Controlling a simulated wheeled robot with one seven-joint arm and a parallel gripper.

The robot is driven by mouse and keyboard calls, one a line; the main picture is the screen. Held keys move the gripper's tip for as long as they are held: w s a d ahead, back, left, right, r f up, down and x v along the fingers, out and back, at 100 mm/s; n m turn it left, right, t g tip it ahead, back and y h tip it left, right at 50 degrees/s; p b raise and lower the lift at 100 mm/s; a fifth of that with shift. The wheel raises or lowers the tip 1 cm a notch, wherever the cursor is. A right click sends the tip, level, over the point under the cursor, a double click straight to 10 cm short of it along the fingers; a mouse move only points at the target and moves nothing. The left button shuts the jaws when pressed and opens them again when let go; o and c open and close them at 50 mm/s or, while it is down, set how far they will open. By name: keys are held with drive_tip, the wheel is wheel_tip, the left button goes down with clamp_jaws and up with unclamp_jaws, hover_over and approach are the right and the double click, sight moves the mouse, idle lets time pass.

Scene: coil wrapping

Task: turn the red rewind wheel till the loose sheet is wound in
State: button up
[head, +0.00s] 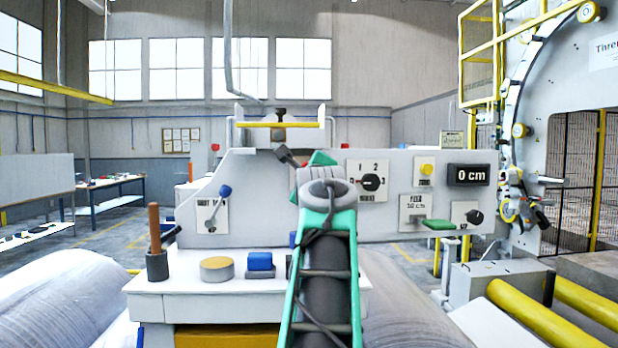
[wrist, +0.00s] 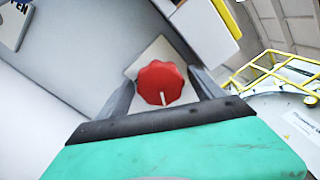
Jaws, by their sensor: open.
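The red rewind wheel (wrist: 161,80) shows in the wrist view as a scalloped red knob with a white mark pointing down. It sits on a pale square plate (wrist: 137,66) on the grey panel. My gripper (wrist: 160,88) is open, with one dark finger on each side of the wheel. I cannot tell whether either finger touches it. In the head view my arm hides the wheel, and the green gripper body (head: 322,158) shows at the panel's upper part. No loose sheet can be made out clearly.
The panel (head: 400,160) carries a dial (head: 370,181), a blue-knobbed lever (head: 225,191) and a display (head: 468,175) reading 0 cm. A ledge (head: 190,284) holds a cup (head: 157,265), a round tin (head: 217,270) and a blue block (head: 260,261). Pale rolls (head: 60,300) flank it.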

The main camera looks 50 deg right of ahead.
drive_tip(key=b+v, duration=0.2)
drive_tip(key=v, duration=0.5)
drive_tip(key=shift+s+a, duration=0.15)
drive_tip(key=shift+s, duration=0.05)
drive_tip(key=shift+r, duration=0.15)
